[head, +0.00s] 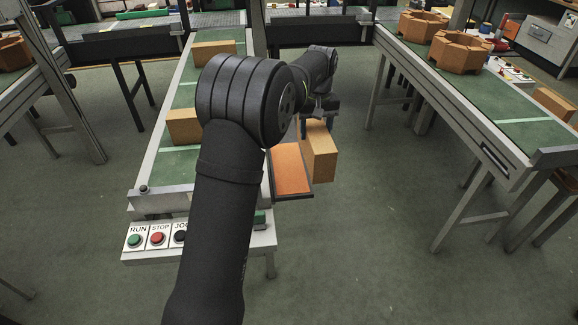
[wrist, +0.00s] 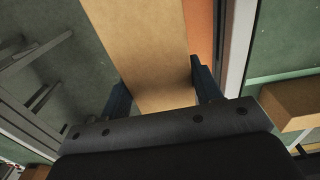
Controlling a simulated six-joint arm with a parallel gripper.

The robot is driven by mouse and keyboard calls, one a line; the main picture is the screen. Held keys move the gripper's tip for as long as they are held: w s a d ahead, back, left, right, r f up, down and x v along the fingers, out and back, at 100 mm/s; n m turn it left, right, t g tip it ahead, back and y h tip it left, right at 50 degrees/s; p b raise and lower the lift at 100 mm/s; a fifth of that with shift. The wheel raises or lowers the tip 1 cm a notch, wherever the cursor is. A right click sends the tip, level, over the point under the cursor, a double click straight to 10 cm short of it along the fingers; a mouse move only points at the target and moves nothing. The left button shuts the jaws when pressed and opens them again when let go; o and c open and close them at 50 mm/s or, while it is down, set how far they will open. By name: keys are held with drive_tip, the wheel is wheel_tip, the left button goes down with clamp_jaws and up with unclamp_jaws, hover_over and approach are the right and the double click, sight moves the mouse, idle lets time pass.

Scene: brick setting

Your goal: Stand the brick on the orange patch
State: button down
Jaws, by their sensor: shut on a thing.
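A tan brick (head: 321,158) hangs upright in my gripper (head: 317,118), just right of the orange patch (head: 290,168). In the wrist view the same brick (wrist: 140,45) runs up between the two dark fingers of my gripper (wrist: 158,82), which are shut on its sides. The orange patch (wrist: 199,30) shows there as a strip along the brick's right side. The patch lies on a small dark-edged shelf beside the conveyor. The part of the patch near my arm is partly hidden in the head view. The brick's lower end appears beyond the patch's right edge, over the floor.
The green conveyor (head: 173,163) on the left carries a tan brick (head: 184,126) and another farther back (head: 213,50). A panel with buttons (head: 158,240) is at its front end. A second conveyor (head: 470,95) with brown shapes stands right. Open floor (head: 365,200) lies between.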

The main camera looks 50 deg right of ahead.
drive_tip(key=shift+s+d, duration=0.15)
drive_tip(key=shift+d, duration=0.1)
drive_tip(key=w+f, duration=1.1)
drive_tip(key=shift+d, duration=0.4)
drive_tip(key=shift+w, duration=0.1)
drive_tip(key=shift+c, duration=2.2)
unclamp_jaws()
drive_tip(key=shift+f, duration=0.2)
drive_tip(key=shift+r, duration=0.1)
wheel_tip(320, 180, up, 12)
